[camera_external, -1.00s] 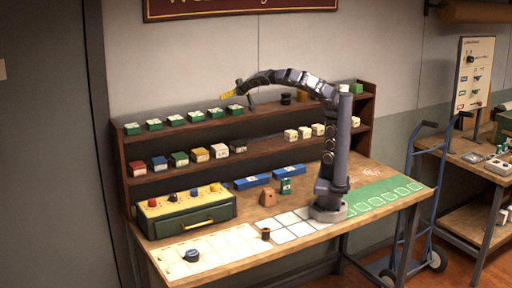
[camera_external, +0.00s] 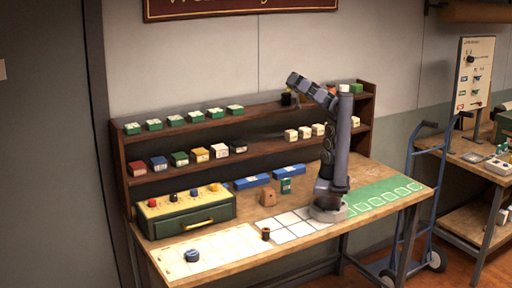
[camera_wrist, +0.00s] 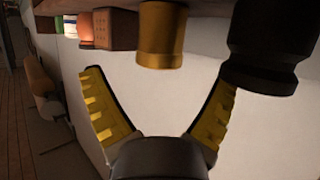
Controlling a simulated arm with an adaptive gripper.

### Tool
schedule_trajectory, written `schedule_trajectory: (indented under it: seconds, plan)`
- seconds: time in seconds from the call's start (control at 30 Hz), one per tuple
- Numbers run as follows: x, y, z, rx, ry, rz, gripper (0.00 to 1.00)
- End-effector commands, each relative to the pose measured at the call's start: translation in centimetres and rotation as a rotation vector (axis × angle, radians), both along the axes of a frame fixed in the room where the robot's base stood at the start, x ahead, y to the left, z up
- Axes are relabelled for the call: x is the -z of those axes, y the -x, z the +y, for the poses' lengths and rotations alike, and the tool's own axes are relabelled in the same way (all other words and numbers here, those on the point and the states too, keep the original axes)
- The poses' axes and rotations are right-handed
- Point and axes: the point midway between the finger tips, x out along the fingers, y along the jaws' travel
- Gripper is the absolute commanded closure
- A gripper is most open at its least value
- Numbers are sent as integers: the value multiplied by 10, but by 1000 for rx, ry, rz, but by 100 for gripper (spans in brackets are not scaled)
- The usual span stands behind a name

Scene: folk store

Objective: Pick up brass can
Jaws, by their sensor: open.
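The brass can (camera_wrist: 161,34) shows at the top middle of the wrist view, a gold cylinder standing upside down in the picture against the shelf (camera_wrist: 215,8). My gripper (camera_wrist: 158,84) is open, its two yellow-padded fingers spread apart. The can lies ahead of the gap between the fingertips, and nothing is held. In the external view the can's place on the top shelf is largely covered by my arm, and my gripper's fingers cannot be made out there.
A dark can (camera_wrist: 268,45) stands close right of the brass can in the wrist view, near the right finger. A brown block (camera_wrist: 115,29) and an orange-white item (camera_wrist: 86,28) stand to its left.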

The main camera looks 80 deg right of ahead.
Motion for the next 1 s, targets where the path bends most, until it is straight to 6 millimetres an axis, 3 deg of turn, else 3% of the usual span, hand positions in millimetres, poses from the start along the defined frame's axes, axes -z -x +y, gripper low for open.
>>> schedule_trajectory:
  seconds: [0.4, 0.73, 0.77, 0.9, 1.0]
  plan:
    - [19, 2, -46, 1, -3, 1, 12]
    - [20, 1, -51, -3, 0, -1, 12]
    - [20, 1, -51, -3, -1, -1, 23]
    - [20, 1, -51, -3, 0, -1, 82]
    - [20, 1, -51, -4, 0, -2, 88]
